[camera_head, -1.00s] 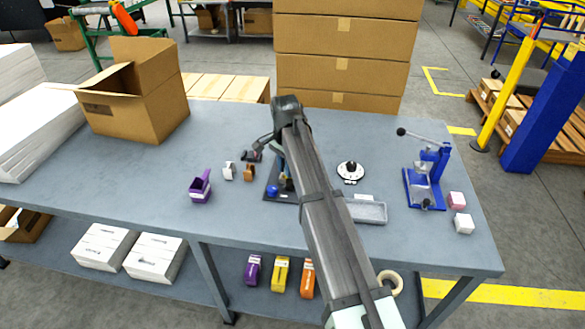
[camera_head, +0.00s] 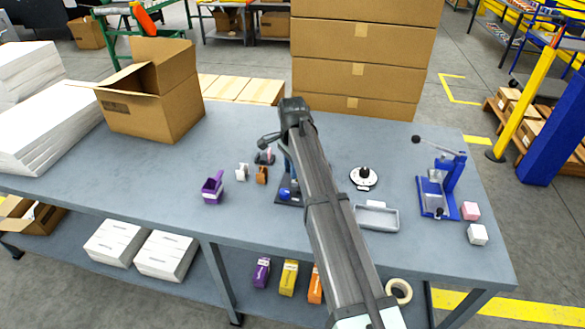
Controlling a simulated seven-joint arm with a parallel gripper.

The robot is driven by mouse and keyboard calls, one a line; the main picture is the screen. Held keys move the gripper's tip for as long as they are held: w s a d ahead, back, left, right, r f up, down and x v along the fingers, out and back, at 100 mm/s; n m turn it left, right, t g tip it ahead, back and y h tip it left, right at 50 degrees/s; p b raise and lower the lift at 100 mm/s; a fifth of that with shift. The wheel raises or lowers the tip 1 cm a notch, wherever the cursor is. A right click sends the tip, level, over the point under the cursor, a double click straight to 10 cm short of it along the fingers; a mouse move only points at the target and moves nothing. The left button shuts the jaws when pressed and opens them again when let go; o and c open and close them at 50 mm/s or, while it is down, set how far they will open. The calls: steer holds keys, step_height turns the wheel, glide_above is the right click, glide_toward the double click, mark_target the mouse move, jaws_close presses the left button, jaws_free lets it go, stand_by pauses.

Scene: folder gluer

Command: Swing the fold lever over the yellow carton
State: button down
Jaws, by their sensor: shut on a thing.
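My arm reaches up over the table, and the dark end of my gripper (camera_head: 268,141) shows just left of the arm's far end. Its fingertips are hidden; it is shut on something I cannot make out. A fixture with a dark base and a blue round part (camera_head: 285,193) stands under my arm, largely covered by it. I cannot make out the fold lever there. A yellow carton (camera_head: 288,278) lies on the lower shelf between a purple carton (camera_head: 262,272) and an orange one (camera_head: 314,287). Whether another yellow carton is in the fixture is hidden.
A purple holder (camera_head: 213,188) and small white and brown items stand left of the fixture. A grey tray (camera_head: 377,218), a round black-and-white piece (camera_head: 364,178) and a blue press (camera_head: 440,190) are right of my arm. An open cardboard box (camera_head: 150,100) stands back left.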

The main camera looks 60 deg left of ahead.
steer(key=c, duration=1)
jaws_free()
steer(key=shift+r, duration=6.9)
